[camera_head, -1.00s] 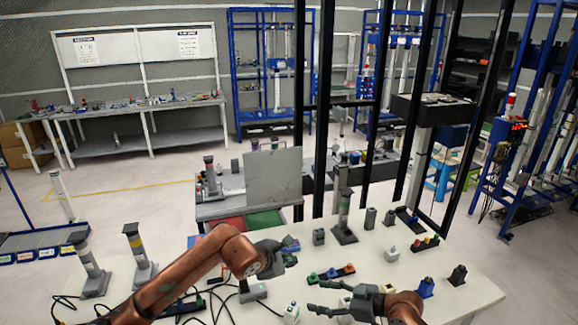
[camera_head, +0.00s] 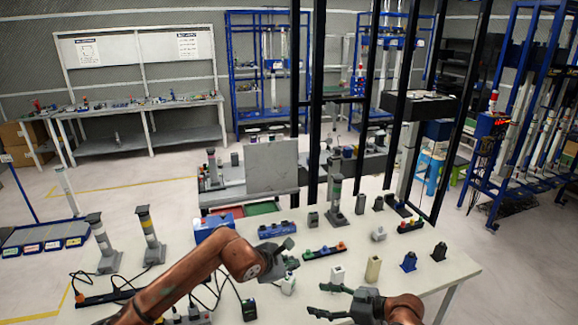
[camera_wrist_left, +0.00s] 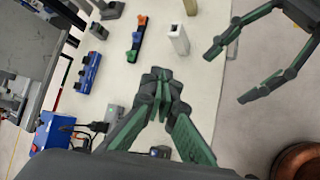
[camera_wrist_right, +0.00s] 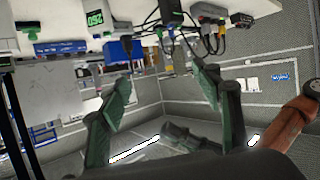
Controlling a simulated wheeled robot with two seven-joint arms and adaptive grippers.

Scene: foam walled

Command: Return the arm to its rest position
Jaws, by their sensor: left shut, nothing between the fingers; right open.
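My left gripper (camera_head: 284,256) is above the white table (camera_head: 440,283), near its middle. It is shut and empty; its closed fingertips show in the left wrist view (camera_wrist_left: 160,84). My right gripper (camera_head: 316,301) is lower in the head view, over the front of the table, with its fingers pointing left. It is open and empty. Its parted fingers also show in the right wrist view (camera_wrist_right: 160,82) and at the right of the left wrist view. Both copper-coloured arms reach in from the bottom of the head view.
Close by on the table stand a strip with coloured buttons (camera_head: 325,251), a blue block (camera_head: 277,229), a white block (camera_head: 337,274) and a beige block (camera_head: 373,269). A grey post (camera_head: 335,199) rises behind. Cables and a power strip (camera_head: 108,297) lie at the left.

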